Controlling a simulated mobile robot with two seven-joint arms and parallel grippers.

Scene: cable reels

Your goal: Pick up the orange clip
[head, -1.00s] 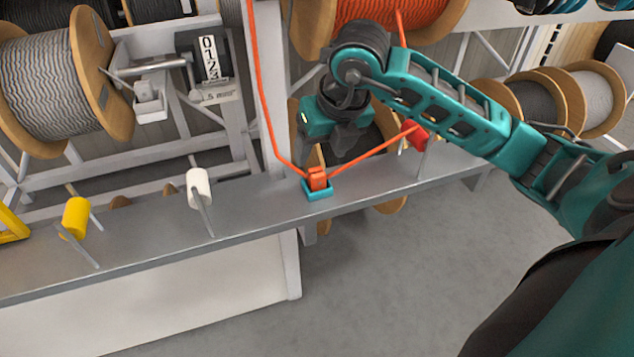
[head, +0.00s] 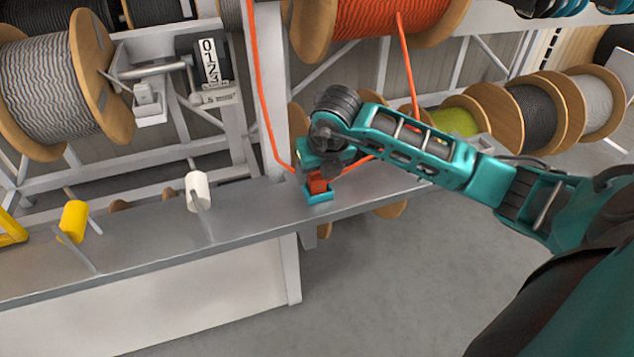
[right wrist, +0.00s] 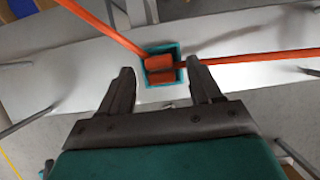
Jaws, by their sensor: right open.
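The orange clip (head: 318,184) sits in a small teal holder (head: 319,198) on the grey shelf, with orange cord running from it on both sides. In the right wrist view the clip (right wrist: 160,68) lies in the teal holder (right wrist: 149,48), just beyond and between the fingertips. My right gripper (head: 322,172) is close above and behind the clip in the head view, partly hidden by its own wrist. In the right wrist view the right gripper (right wrist: 162,80) is open and empty, one finger on either side of the clip. My left gripper is in neither view.
The grey shelf (head: 245,225) also carries a white roll (head: 197,187) and a yellow roll (head: 74,220) on pegs. Orange cord (head: 258,85) runs up from the clip beside a white post. A large orange cable reel (head: 375,15) hangs above. Open floor lies in front.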

